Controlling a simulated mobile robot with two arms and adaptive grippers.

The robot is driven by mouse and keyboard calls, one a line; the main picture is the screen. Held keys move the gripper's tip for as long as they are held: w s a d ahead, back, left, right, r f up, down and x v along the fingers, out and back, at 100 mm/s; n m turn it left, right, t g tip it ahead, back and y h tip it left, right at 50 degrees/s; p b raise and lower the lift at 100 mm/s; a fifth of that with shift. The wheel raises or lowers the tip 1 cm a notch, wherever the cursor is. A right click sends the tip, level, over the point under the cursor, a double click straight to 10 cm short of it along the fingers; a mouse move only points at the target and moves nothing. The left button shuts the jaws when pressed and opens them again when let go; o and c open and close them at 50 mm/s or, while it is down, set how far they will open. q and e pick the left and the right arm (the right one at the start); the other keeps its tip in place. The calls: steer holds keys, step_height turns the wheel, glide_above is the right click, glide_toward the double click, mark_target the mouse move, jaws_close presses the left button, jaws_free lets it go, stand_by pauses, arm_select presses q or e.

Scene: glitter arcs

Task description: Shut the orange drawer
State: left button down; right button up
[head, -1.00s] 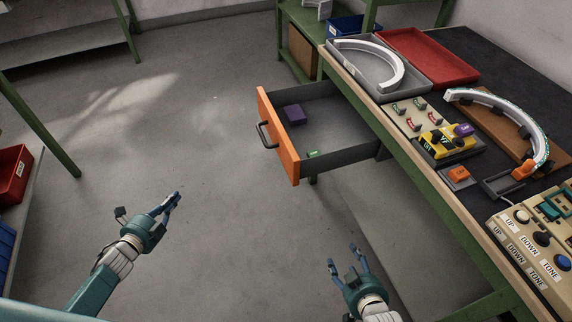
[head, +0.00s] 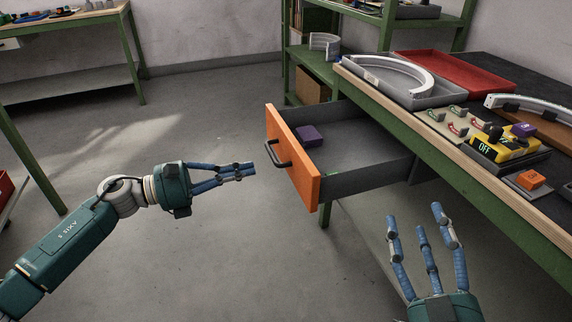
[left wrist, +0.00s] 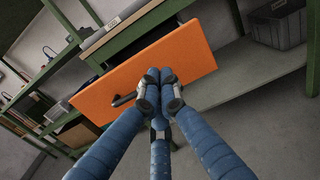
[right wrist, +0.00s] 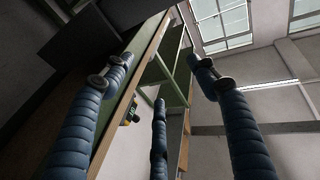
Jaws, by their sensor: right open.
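The orange drawer (head: 292,158) stands open, pulled out from under the workbench. Its orange front also fills the middle of the left wrist view (left wrist: 195,62). A dark handle (head: 277,153) is on the front. My left gripper (head: 252,170) points at the front, its fingers together and empty, apparently just short of the panel. In the left wrist view the handle (left wrist: 124,101) is left of the fingertips. My right gripper (head: 428,222) is open and empty, fingers up, in front of the bench and right of the drawer. A purple block (head: 310,136) lies inside the drawer.
The workbench (head: 440,125) carries a grey tray (head: 432,98) with a white arc, a red tray (head: 455,72), and a yellow box (head: 505,146). Green shelving (head: 325,70) stands behind. The floor (head: 200,250) left of the drawer is clear.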

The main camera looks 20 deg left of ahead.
mark_target(297, 159)
arm_select(q)
steer(key=x, duration=1)
steer(key=shift+w, duration=0.1)
arm_select(e)
steer(key=r, duration=0.1)
steer(key=r+t, duration=0.1)
steer(key=r, duration=0.1)
steer(key=shift+s+a, duration=0.1)
steer(key=shift+s, duration=0.15)
